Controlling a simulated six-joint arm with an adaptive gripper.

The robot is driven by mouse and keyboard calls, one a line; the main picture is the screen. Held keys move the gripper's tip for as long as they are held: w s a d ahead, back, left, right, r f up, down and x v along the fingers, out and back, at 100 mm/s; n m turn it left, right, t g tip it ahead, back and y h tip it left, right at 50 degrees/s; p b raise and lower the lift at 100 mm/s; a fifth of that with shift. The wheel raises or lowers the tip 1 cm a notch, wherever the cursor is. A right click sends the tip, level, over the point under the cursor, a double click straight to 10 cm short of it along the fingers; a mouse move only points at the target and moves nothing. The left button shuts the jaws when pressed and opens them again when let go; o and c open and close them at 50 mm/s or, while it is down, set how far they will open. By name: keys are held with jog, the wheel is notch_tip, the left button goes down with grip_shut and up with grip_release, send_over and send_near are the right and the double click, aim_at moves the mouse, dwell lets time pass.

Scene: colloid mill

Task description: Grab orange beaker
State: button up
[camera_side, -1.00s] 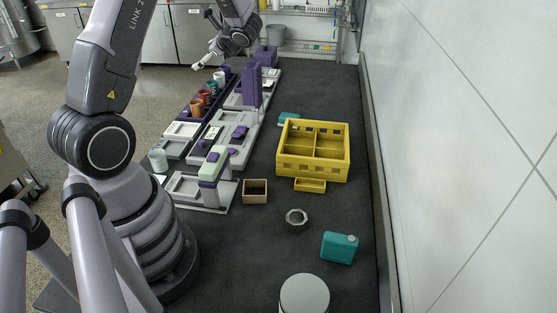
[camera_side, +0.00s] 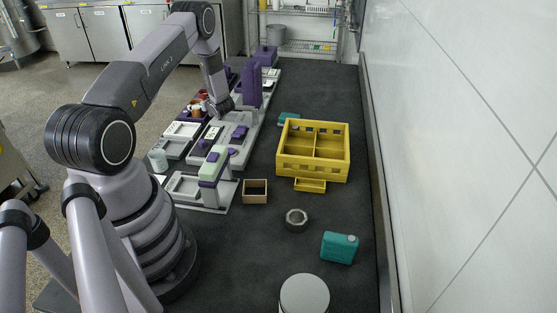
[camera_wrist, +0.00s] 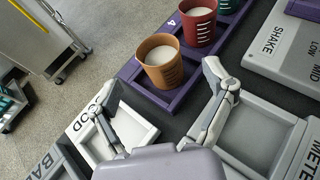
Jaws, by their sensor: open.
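My gripper (camera_wrist: 153,86) is open and empty. Its two fingers are spread wide, the beaker appearing beyond and between their tips, with no visible contact. In the side view my gripper (camera_side: 221,106) points down beside the rack and hides part of it. A red beaker (camera_wrist: 198,24) stands next to the orange one in the same rack.
The purple rack (camera_wrist: 172,98) borders pale trays marked GOOD (camera_wrist: 85,132) and BAD (camera_wrist: 50,165), and a SHAKE panel (camera_wrist: 285,50). In the side view, a purple column (camera_side: 252,85) stands close behind my gripper.

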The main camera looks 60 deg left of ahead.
aim_at(194, 102)
jog(key=x, duration=0.6)
jog(key=shift+r, duration=0.2)
jog(key=c, duration=1.3)
jog(key=shift+o, duration=0.2)
